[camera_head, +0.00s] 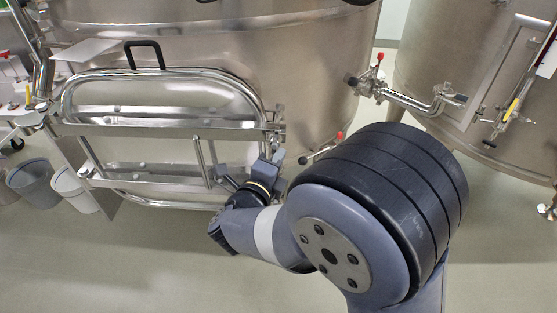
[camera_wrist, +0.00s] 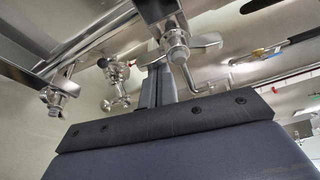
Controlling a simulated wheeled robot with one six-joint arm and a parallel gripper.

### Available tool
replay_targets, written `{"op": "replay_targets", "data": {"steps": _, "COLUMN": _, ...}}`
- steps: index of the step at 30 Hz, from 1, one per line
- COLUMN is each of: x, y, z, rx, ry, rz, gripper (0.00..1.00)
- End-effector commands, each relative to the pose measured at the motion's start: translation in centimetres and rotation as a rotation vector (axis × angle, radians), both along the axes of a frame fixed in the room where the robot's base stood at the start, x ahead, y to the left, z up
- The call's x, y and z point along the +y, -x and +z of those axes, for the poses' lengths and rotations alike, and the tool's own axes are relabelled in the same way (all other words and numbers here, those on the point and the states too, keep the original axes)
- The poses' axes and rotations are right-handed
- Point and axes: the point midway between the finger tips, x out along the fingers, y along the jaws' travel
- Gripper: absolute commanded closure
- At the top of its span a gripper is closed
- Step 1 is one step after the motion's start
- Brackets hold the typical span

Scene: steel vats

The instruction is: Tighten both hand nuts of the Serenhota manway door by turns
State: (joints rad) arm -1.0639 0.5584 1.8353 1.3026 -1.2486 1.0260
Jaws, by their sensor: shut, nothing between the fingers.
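The manway door (camera_head: 160,157) is a rounded steel door on the front of the large vat, with two horizontal bars across it and a black handle (camera_head: 145,46) at its top. It looks closed, but I cannot tell how tightly. One winged hand nut (camera_wrist: 177,46) shows close up in the wrist view, just beyond my fingers. A second nut-like fitting (camera_wrist: 53,97) shows at the left there; I cannot tell for sure that it is the other hand nut. My gripper (camera_head: 277,158) is shut and empty by the door's right edge. Its fingers (camera_wrist: 157,70) appear apart from the near nut.
A pipe with a red-handled valve (camera_head: 370,78) juts out right of the door, and another red-tipped valve (camera_head: 325,149) is close to my gripper. A second vat (camera_head: 450,60) stands at the right. Buckets (camera_head: 75,188) stand at the left. The front floor is clear.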

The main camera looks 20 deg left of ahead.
Motion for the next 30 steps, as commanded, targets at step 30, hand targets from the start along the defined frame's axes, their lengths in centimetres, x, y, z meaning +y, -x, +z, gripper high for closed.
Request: {"op": "replay_targets", "data": {"steps": 30, "x": 0.74, "y": 0.16, "z": -0.44, "rx": 0.058, "ry": -0.259, "rz": 0.002, "gripper": 1.0}}
